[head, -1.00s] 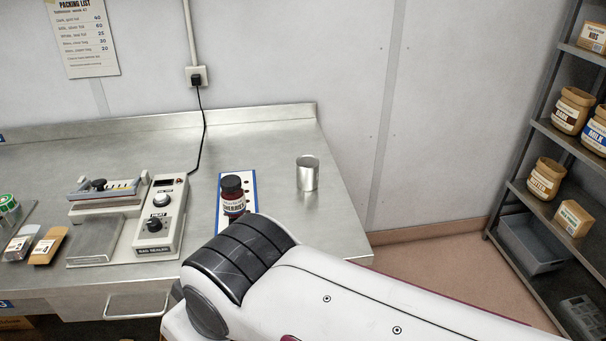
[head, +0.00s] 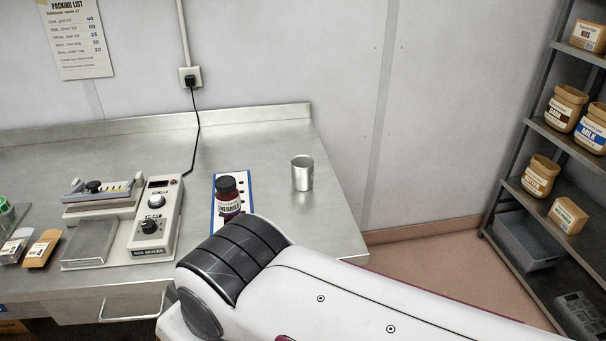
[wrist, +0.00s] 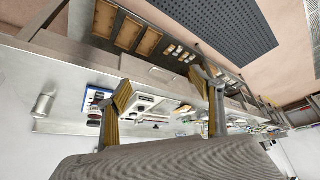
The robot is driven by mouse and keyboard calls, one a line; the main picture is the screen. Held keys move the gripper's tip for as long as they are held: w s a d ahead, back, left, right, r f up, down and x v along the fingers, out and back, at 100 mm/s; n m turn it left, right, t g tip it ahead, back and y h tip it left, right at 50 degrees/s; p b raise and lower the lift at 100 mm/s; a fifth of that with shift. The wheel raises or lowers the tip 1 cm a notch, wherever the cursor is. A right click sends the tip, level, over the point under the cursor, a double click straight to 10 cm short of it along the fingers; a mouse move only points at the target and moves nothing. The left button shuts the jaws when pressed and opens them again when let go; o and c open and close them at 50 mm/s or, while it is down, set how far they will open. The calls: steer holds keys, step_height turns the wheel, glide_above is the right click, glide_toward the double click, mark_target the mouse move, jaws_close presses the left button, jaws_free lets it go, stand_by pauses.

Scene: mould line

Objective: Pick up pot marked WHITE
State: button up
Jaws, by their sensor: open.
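No pot that I can read as WHITE shows in either view. Label jars stand on the shelf rack at the right of the head view: one with a brown label (head: 558,112), a blue-labelled one reading MILK (head: 590,132), and a lower one that seems to read BUTTER (head: 535,178). My gripper (wrist: 165,92) shows in the wrist view with its two fingers spread wide apart and nothing between them. It is hidden in the head view, where only my arm shows.
A dark-lidded bottle (head: 228,196) stands on a blue-edged plate on the steel bench (head: 330,235). A metal cup (head: 302,173) stands to its right, a bag sealer (head: 152,218) to its left. A grey bin (head: 528,242) sits low on the rack.

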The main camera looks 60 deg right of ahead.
stand_by(0.3)
steer(key=w+d+r+m+t+h, duration=0.25)
steer(key=w+d+m+h, duration=0.3)
steer(key=w+d, duration=1.85)
steer(key=m+t+h, duration=0.2)
steer(key=h, duration=0.1)
glide_toward(305, 174)
steer(key=w+a+r, duration=0.3)
steer(key=w, duration=0.5)
steer(key=shift+m+h, duration=0.25)
steer(key=shift+m, duration=0.1)
steer(key=s+d+f, duration=0.1)
steer(key=d+f, duration=0.1)
steer(key=s+d+f, duration=0.1)
steer(key=d, duration=0.1)
steer(key=s+d+f, duration=0.2)
steer(key=shift+d+f, duration=0.3)
steer(key=shift+d, duration=0.05)
steer(key=shift+w, duration=0.1)
steer(key=shift+x, duration=1.25)
steer(key=shift+w, duration=0.1)
